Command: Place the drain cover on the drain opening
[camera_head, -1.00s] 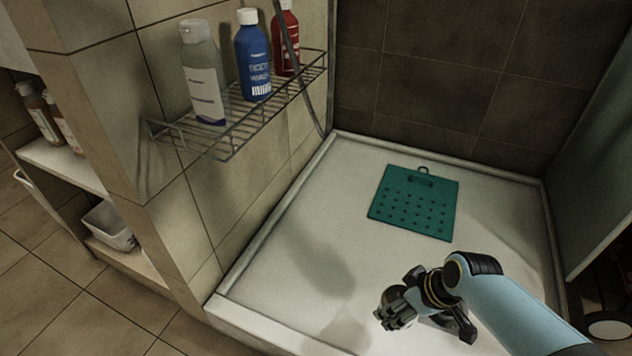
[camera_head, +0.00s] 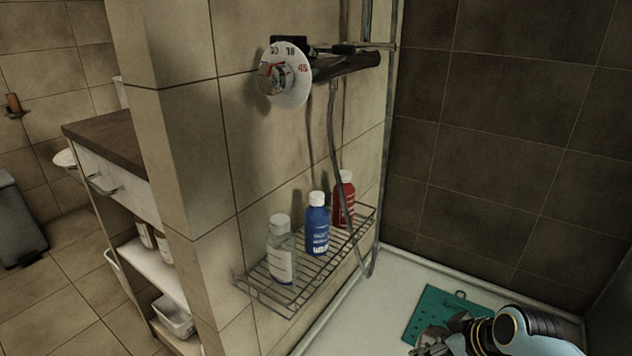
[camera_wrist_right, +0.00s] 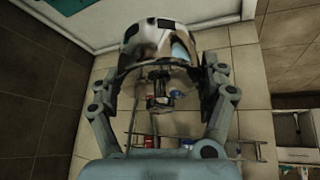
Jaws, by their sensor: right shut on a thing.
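My right gripper (camera_head: 435,344) is at the bottom edge of the head view, above the white shower tray and beside the near end of the teal mat, partly cut off. In the right wrist view its two fingers (camera_wrist_right: 163,72) are shut on a shiny, rounded, mirror-like metal piece, which looks like the drain cover (camera_wrist_right: 150,36). The cover is held clear of the wall and shelf behind it. The drain opening does not show in either view. My left gripper is not in view.
A teal perforated mat (camera_head: 432,306) lies on the shower tray (camera_head: 345,318). A wire shelf (camera_head: 310,268) with clear, blue and red bottles sticks out from the tiled wall. Above it are a shower dial (camera_head: 287,82) and a hanging hose (camera_head: 333,140). A cabinet (camera_head: 115,185) stands left.

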